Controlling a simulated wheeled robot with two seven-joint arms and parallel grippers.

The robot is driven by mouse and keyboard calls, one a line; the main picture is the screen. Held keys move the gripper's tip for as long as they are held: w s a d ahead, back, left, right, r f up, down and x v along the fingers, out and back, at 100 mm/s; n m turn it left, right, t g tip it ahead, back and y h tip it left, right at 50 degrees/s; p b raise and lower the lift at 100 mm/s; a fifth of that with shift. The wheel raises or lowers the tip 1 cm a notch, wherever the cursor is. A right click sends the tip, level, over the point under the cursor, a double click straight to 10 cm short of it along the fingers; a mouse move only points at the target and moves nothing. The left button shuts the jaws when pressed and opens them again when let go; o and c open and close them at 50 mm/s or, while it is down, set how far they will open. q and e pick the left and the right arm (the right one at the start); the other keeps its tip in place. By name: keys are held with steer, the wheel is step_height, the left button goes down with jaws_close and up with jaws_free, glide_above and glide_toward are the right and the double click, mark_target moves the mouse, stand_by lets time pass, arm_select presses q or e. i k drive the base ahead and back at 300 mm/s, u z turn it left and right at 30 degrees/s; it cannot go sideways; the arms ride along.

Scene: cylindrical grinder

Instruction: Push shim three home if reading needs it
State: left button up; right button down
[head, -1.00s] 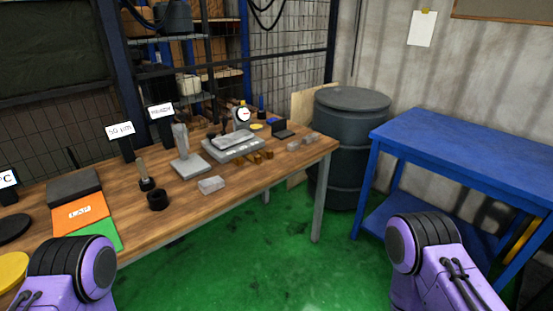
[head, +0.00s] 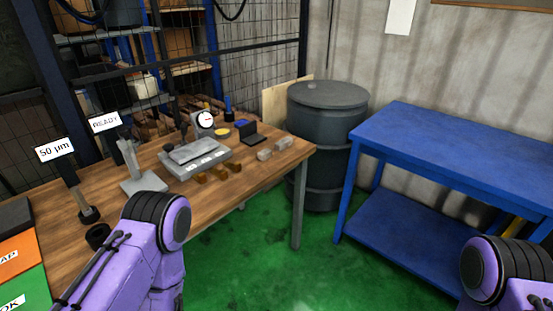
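A grey fixture (head: 205,165) with a raised block on top stands on the wooden bench (head: 255,190), with small markings on its front face that are too small to read surely. Several brass-coloured shim-like pieces (head: 218,174) lie along its front edge; I cannot tell which is shim three or how far in it sits. A dial gauge (head: 205,120) with a white face stands behind the fixture; its needle is too small to read. One sign reads "50 µm" (head: 54,150) and another "READY" (head: 104,122). Only my purple arm links show, low left and low right; neither gripper is in view.
A grey stand (head: 140,178) and a black ring (head: 97,236) are left of the fixture. Orange (head: 18,256) and green (head: 25,290) pads lie at far left. A dark drum (head: 325,140) and a blue table (head: 460,145) are at right. Green floor between is clear.

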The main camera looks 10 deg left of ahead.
mark_target(236, 167)
steer(key=u, duration=0.1)
steer(key=i, duration=0.75)
steer(key=u, duration=0.8)
steer(key=i, duration=0.35)
steer(key=u, duration=0.4)
